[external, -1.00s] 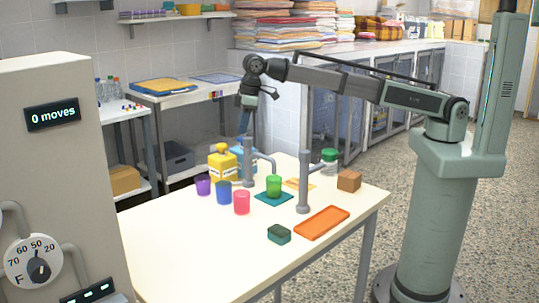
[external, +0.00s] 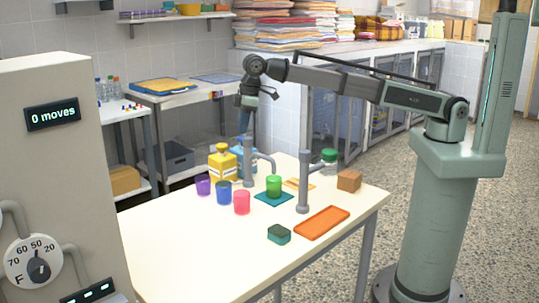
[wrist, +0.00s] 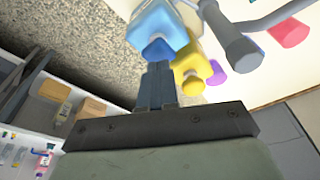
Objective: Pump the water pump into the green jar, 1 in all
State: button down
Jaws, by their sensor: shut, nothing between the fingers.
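The green jar (external: 274,186) is a green cup standing upright on a teal mat on the table. A blue bottle (external: 252,158) stands behind a grey post, which partly hides it. In the wrist view the blue bottle (wrist: 167,22) shows its darker blue top (wrist: 158,49). I cannot tell for certain whether this is the water pump. My gripper (external: 245,132) is shut and empty, pointing down above the blue bottle. In the wrist view its fingertips (wrist: 157,68) appear close to the blue top; I cannot tell whether they touch.
A yellow bottle (external: 222,166) stands left of the blue one. Two grey posts (external: 304,185) rise beside the green jar. Purple (external: 203,185), blue (external: 223,193) and pink (external: 241,202) cups stand to its left. An orange tray (external: 322,222) lies in front. The left front table is clear.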

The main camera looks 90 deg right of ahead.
jog(key=shift+f, duration=0.2)
jog(key=shift+f, duration=0.4)
jog(key=shift+f, duration=0.75)
jog(key=shift+r, duration=1.4)
notch_tip(320, 180, up, 6)
jog(key=shift+f, duration=0.1)
dwell(0.4)
